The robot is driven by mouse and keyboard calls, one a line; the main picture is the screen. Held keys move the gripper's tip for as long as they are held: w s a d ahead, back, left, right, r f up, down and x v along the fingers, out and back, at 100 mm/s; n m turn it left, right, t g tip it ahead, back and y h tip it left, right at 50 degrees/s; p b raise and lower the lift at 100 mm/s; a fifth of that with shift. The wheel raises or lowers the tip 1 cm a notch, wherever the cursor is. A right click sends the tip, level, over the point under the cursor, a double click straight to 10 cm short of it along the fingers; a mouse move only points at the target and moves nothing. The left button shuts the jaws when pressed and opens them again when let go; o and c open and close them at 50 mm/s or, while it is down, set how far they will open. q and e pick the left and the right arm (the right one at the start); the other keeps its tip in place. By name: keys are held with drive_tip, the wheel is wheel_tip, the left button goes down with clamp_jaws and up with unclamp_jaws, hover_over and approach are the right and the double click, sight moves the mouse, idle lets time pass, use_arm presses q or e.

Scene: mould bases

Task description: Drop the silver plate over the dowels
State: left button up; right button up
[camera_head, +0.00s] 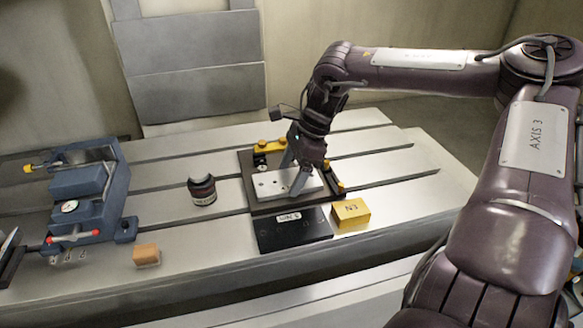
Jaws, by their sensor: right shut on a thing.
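The silver plate (270,185) is a flat bright slab with small dark holes, over the dark mould base (263,208) near the middle of the grooved table. My right gripper (297,178) comes down from the upper right and is shut on the plate's right part. The plate looks roughly level. I cannot tell whether it rests on the base or hangs just above it. The dowels cannot be made out; the plate and gripper may hide them. My left gripper is not in view.
In front are a black block (290,232) and a yellow block (351,214). The table behind the ring is clear.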

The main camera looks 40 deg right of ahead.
drive_tip(key=shift+f, duration=0.1)
idle(0.3)
drive_tip(key=o, duration=1.4)
drive_tip(key=v, duration=0.7)
drive_tip(key=shift+s+d+r, duration=0.1)
drive_tip(key=shift+d+r, duration=0.05)
drive_tip(key=shift+r, duration=0.2)
